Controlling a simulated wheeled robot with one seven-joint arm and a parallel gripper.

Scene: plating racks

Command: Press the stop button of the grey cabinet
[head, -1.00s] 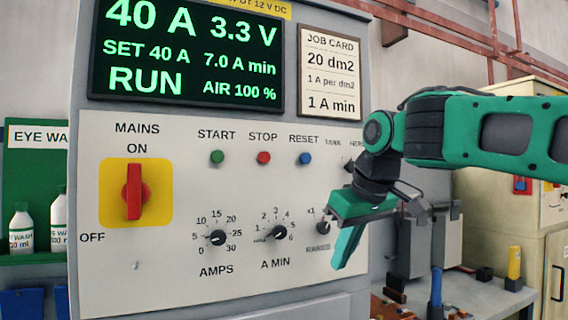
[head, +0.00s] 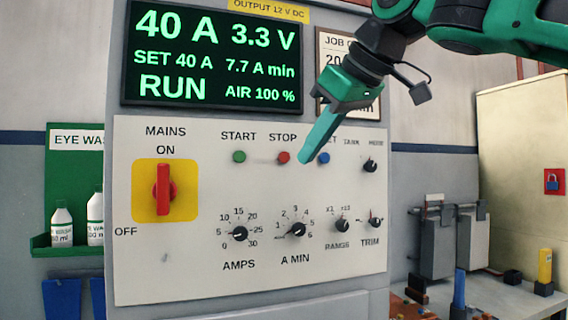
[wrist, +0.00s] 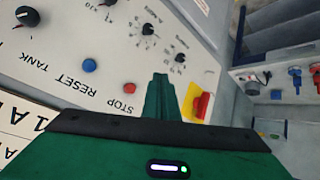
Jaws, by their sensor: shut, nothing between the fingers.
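The grey cabinet (head: 350,262) carries a pale control panel. Its red stop button (head: 283,157) sits under the STOP label, between the green start button (head: 239,157) and the blue reset button (head: 323,158). My gripper (head: 305,160) is shut and empty, its green fingertips in front of the panel between the stop and reset buttons in the head view. In the wrist view the stop button (wrist: 129,88) shows left of the shut fingertips (wrist: 161,76), apart from them in the picture. I cannot tell how far the tips are from the panel.
The display (head: 212,55) above reads RUN, 40 A, 7.7 A min. The red mains switch (head: 163,188) on a yellow plate points to ON. Several black knobs (head: 298,230) line the panel below the buttons. Eye wash bottles (head: 62,226) stand at the left.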

